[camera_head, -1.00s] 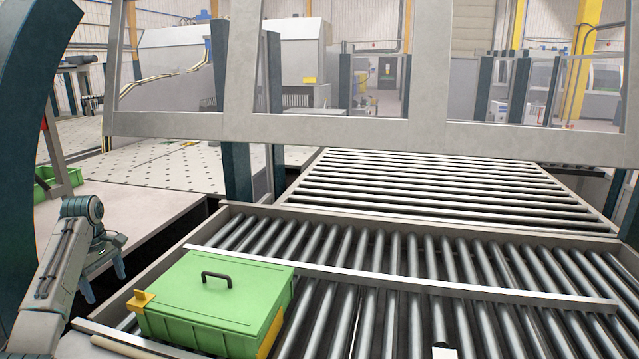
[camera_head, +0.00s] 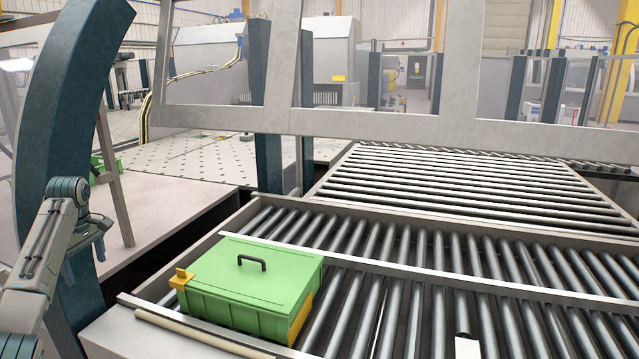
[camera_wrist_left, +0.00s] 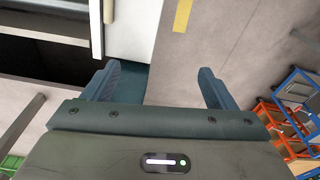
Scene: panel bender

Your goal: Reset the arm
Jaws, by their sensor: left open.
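My left gripper (camera_head: 84,262) is at the lower left of the head view, in front of a dark blue post and left of the roller conveyor. The left wrist view shows its two fingers (camera_wrist_left: 158,88) apart with nothing between them, above the floor. A green lidded box (camera_head: 248,287) with a black handle and yellow latches sits on the conveyor rollers, to the right of the gripper and apart from it. My right gripper is not in view.
The roller conveyor (camera_head: 400,268) fills the lower right. A grey frame (camera_head: 400,128) crosses above its far part. The dark blue curved post (camera_head: 52,150) stands close to my left arm. The left wrist view shows a coloured rack (camera_wrist_left: 290,115) at right.

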